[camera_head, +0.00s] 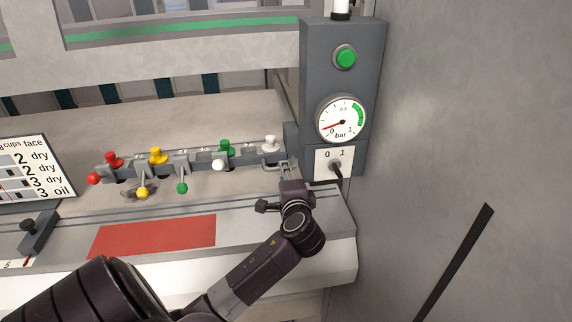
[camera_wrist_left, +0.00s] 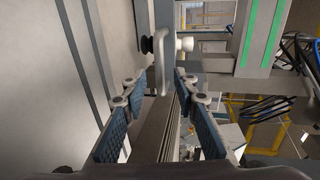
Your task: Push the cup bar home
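The cup bar (camera_head: 200,160) is a grey rail along the machine bed, with red, yellow, green and white knobs on it. A grey loop handle (camera_head: 268,168) shows at its right end, below a white knob (camera_head: 270,143). My left gripper (camera_head: 288,170) is just right of this handle. In the left wrist view its two blue-padded fingers (camera_wrist_left: 158,105) are apart. A grey handle (camera_wrist_left: 162,62) stands ahead, between the fingertips in the picture; I cannot tell whether they touch it. My right gripper is in neither view.
A grey post carries a green button (camera_head: 345,57), a pressure gauge (camera_head: 342,119) with its needle near 0, and a 0/1 switch (camera_head: 335,165). A sign (camera_head: 32,170) stands at left. A red plate (camera_head: 155,237) lies in front of the bar. A grey wall fills the right.

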